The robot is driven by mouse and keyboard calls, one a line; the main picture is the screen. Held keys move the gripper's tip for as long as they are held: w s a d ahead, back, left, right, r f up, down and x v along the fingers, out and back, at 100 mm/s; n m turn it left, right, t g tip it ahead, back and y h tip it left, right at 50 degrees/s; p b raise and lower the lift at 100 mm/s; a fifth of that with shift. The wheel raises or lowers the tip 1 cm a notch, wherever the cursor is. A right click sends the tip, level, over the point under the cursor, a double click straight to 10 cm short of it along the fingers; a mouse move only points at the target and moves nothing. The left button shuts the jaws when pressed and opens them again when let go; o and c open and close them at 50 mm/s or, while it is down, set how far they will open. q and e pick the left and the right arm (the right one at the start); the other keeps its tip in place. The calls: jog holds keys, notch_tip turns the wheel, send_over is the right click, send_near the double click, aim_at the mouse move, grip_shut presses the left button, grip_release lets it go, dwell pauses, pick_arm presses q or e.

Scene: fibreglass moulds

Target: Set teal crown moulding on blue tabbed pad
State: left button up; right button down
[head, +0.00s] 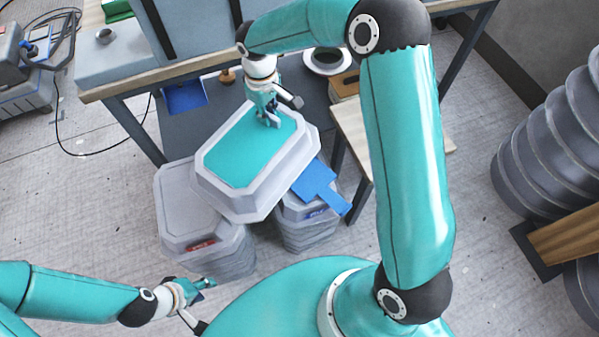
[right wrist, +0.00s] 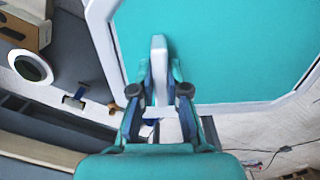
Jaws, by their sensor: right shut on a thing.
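The teal crown moulding (head: 240,150), a grey eight-sided mould with a teal face, is in the middle of the head view. My right gripper (head: 269,121) is shut on it at the far part of its teal face. In the right wrist view its teal face (right wrist: 230,50) fills the top, and a pale upright piece stands between the fingers. The blue tabbed pad (head: 314,180) shows to the right of the moulding, on a grey stack, its tab toward the lower right. The moulding hides part of the pad. My left gripper (head: 200,302) is open and empty at lower left.
A grey mould stack (head: 185,205) with a red label stands left of the moulding; the pad's stack (head: 307,232) has a blue label. A workbench (head: 190,70) crosses behind. Large grey ribbed forms (head: 550,150) stand at far right.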

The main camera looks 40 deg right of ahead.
jog(key=w+d+n+b, duration=0.1)
jog(key=d+n+b, duration=0.2)
jog(key=w+d+f+n+b, duration=0.1)
jog(key=w+d+n+b, duration=0.1)
jog(key=d+n+b, duration=0.1)
jog(key=w+d+n+b, duration=0.1)
jog(key=d+n+b, duration=0.1)
jog(key=n+b, duration=0.1)
jog(key=shift+w+d+f+n, duration=0.35)
jog(key=shift+d+n, duration=0.05)
notch_tip(320, 180, down, 19)
jog(key=d+n+b, duration=0.1)
jog(key=b, duration=0.3)
jog(key=shift+f+n, duration=0.2)
jog(key=shift+n, duration=0.1)
jog(key=c, duration=1.4)
grip_release()
jog(key=shift+o, duration=1.1)
jog(key=shift+r, duration=0.1)
